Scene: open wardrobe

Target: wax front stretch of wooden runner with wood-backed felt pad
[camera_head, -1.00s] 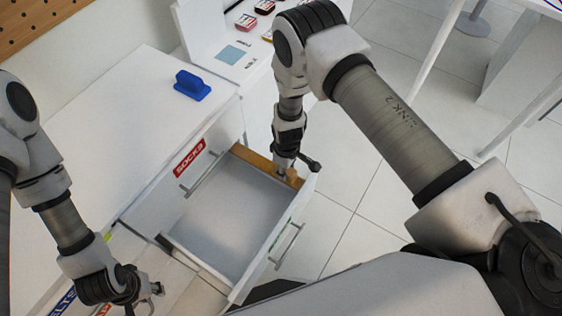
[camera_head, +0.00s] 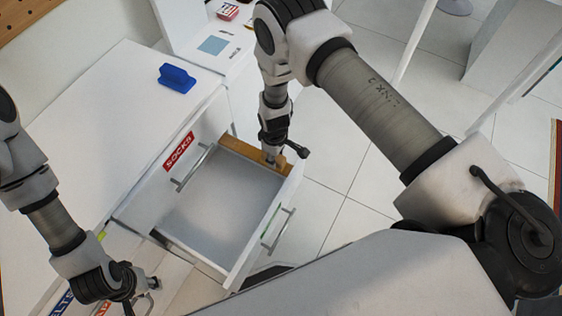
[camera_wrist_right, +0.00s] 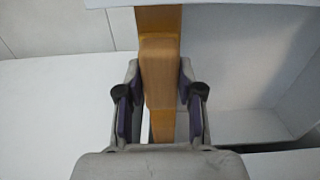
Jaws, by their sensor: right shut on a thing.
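My right gripper (camera_head: 272,160) is low over the runner's front stretch, near the drawer front. In the wrist view my right gripper (camera_wrist_right: 160,95) is shut on the wood-backed felt pad (camera_wrist_right: 160,72), a brown block lying in line over the runner. The felt side is hidden underneath. My left gripper (camera_head: 150,290) looks open and empty, at the lower left, apart from the drawer.
The drawer (camera_head: 222,195) is empty, with its front and handle (camera_head: 278,230) at the lower right. A blue block with a handle (camera_head: 177,77) sits on the white cabinet top (camera_head: 90,120). A white stand (camera_head: 205,50) with small items is behind.

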